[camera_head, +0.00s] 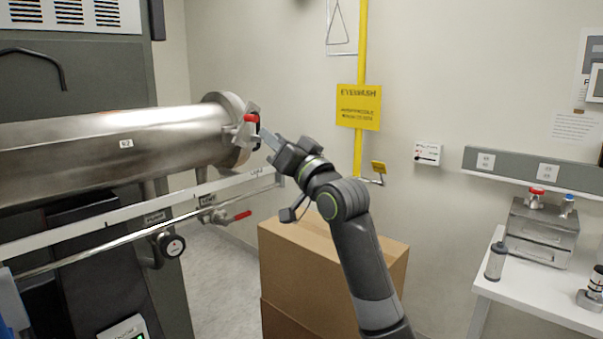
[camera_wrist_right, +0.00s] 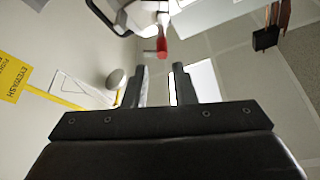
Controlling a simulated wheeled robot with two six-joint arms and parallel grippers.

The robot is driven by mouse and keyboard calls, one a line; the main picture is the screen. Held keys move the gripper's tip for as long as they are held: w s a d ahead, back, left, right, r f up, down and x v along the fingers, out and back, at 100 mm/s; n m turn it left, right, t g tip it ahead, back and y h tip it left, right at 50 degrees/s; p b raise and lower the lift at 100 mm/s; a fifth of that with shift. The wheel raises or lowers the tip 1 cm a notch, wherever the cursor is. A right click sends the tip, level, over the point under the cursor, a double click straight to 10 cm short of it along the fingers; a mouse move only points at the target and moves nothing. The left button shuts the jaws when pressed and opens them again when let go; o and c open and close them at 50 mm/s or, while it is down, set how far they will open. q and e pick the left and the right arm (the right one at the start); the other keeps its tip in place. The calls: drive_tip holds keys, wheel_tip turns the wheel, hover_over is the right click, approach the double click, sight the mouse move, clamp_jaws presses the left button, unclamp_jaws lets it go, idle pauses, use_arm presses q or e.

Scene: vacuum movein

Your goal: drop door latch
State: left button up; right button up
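The door latch has a red grip (camera_head: 251,118) and sits on the metal flange at the right end of the steel chamber (camera_head: 120,145). My right gripper (camera_head: 268,139) is just right of and below the latch, pointing at it. In the right wrist view its two fingers (camera_wrist_right: 160,82) are apart with nothing between them. The red latch grip (camera_wrist_right: 162,48) shows just ahead of the gap, and I see no contact. My left gripper is not in view.
A cardboard box (camera_head: 325,260) stands below my right arm. A rail (camera_head: 140,210) runs under the chamber, with a red-handled valve (camera_head: 236,217) near its end. A yellow eyewash pipe (camera_head: 360,60) is behind. A white bench (camera_head: 545,300) stands at the right.

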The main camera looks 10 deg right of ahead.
drive_tip(key=b+v, duration=0.2)
drive_tip(key=v, duration=0.6)
drive_tip(key=shift+d, duration=0.15)
drive_tip(key=shift+s, duration=0.1)
drive_tip(key=shift+c, duration=0.2)
